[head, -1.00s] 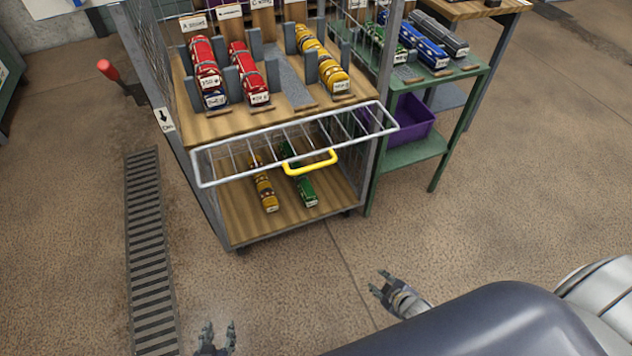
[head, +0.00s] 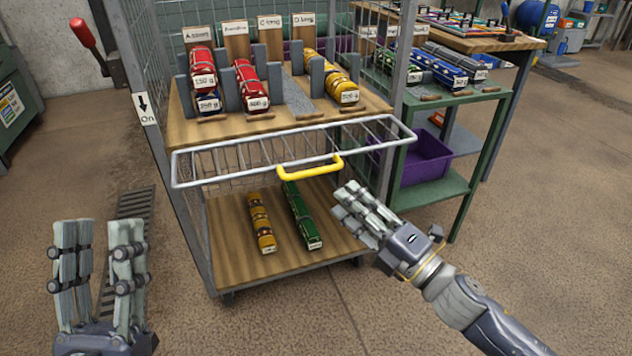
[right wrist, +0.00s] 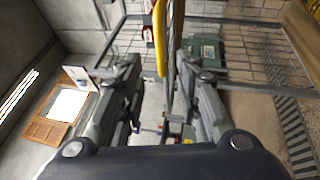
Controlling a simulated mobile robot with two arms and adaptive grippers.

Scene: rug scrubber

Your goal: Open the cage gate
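The cage gate (head: 235,172) is a pale wire grid in a white frame across the front of the cage, below the upper shelf. It appears tilted outward from the cage. Its yellow handle (head: 310,172) is on the middle of the front rail. My right gripper (head: 350,205) is just right of and below the handle, apart from it. In the right wrist view, its two fingers are spread and the yellow handle (right wrist: 160,40) shows beyond the gap between them. My left gripper (head: 98,232) is open and empty at the lower left, away from the gate.
A yellow roll (head: 261,222) and a green roll (head: 300,213) lie on the lower shelf. A green table (head: 470,105) with a purple bin (head: 425,158) stands at right. Floor in front is clear.

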